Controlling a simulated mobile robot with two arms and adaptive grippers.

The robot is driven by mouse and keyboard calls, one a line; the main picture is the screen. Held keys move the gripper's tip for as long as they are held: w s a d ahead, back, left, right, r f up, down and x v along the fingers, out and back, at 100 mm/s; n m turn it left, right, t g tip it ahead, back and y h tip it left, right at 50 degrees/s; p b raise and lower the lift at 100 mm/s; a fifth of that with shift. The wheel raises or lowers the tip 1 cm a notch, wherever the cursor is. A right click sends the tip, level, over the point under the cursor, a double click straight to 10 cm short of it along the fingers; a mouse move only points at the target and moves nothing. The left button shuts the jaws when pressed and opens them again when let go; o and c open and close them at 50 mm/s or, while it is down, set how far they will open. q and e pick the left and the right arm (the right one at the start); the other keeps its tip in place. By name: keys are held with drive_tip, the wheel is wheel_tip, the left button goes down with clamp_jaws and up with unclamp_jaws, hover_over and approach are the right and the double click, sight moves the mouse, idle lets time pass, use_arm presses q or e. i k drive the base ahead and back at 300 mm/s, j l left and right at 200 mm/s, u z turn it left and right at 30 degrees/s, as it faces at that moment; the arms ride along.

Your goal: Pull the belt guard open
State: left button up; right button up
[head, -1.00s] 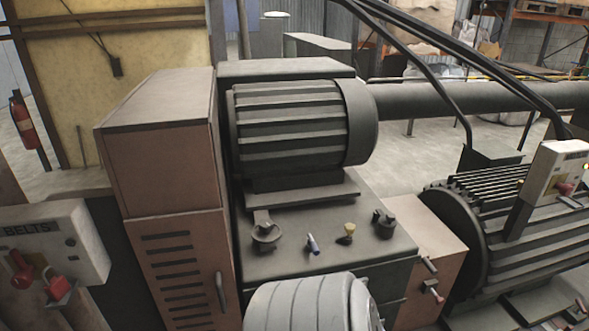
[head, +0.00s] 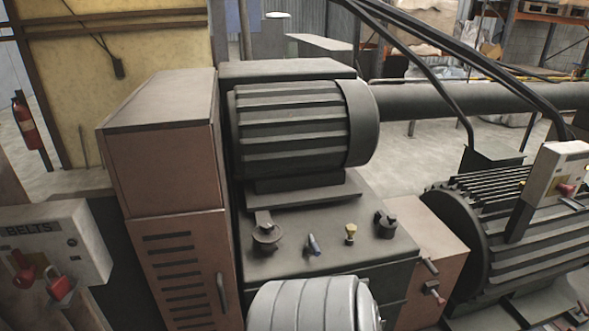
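The likely belt guard is a tall, dull pink-brown metal cabinet (head: 165,170) left of centre in the head view. Its lower front is a panel or door (head: 182,265) with dark horizontal louvre slots. A slim upright handle (head: 221,292) sits near this panel's right edge. The panel looks shut and flush with the cabinet. At the left edge, a pale box (head: 60,245) marked BELTS carries a red switch lever (head: 24,268) and a red padlock (head: 58,284). Neither of my grippers is in view.
A dark ribbed motor (head: 295,128) stands right of the cabinet above a ledge (head: 330,250) with several small fittings. A large finned machine (head: 490,235) and a control box (head: 553,178) stand right. A pale ribbed rounded form (head: 308,306) fills the bottom centre.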

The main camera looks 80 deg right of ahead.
sight(186, 260)
drive_tip(key=z, duration=1.75)
